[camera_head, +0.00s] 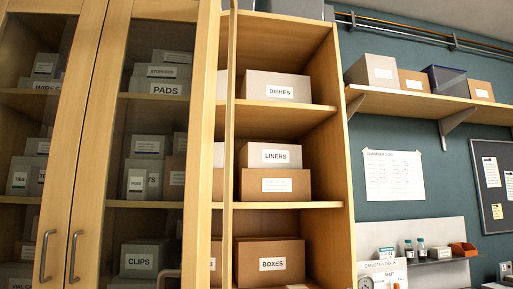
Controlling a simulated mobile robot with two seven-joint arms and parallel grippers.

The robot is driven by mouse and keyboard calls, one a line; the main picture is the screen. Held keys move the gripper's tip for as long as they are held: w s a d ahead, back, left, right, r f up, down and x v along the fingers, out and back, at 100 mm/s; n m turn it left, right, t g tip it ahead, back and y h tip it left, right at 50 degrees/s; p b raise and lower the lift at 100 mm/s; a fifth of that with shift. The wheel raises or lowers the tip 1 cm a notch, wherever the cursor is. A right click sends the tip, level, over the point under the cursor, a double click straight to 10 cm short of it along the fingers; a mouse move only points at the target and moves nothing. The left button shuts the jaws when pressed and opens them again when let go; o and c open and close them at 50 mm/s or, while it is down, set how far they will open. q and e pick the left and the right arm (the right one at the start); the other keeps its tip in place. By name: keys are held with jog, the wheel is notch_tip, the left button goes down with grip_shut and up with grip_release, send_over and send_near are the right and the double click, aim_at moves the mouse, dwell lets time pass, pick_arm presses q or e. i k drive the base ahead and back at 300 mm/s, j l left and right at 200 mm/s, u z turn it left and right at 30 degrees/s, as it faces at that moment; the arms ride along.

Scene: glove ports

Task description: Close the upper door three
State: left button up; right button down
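The upper door three (204,150) stands open, swung out toward me and seen nearly edge-on. Its wide near stile is at the picture's middle left, and a thin far stile (231,120) stands just right of it. A bar handle (168,277) juts to the left near its lower end, partly cut off by the bottom edge. The compartment right of the door is open, with boxes on wooden shelves (285,205). Neither of my grippers shows in this view.
Two glass doors, the left one (62,130) and its neighbour (92,130), look shut, with bar handles. A wall shelf (420,100) with boxes is at the right. Boxes labelled DISHES (277,86), LINERS (272,156) and BOXES (270,262) sit inside the open compartment.

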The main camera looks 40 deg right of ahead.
aim_at(206, 255)
jog(key=i+j+z, duration=0.1)
jog(key=z, duration=0.25)
jog(key=i+j+z, duration=0.15)
jog(key=z, duration=0.25)
jog(key=i+j+z, duration=0.15)
jog(key=z, duration=0.2)
jog(key=i+j+z, duration=0.15)
jog(key=j+z, duration=0.2)
jog(key=i+j+z, duration=0.15)
jog(key=j+z, duration=0.2)
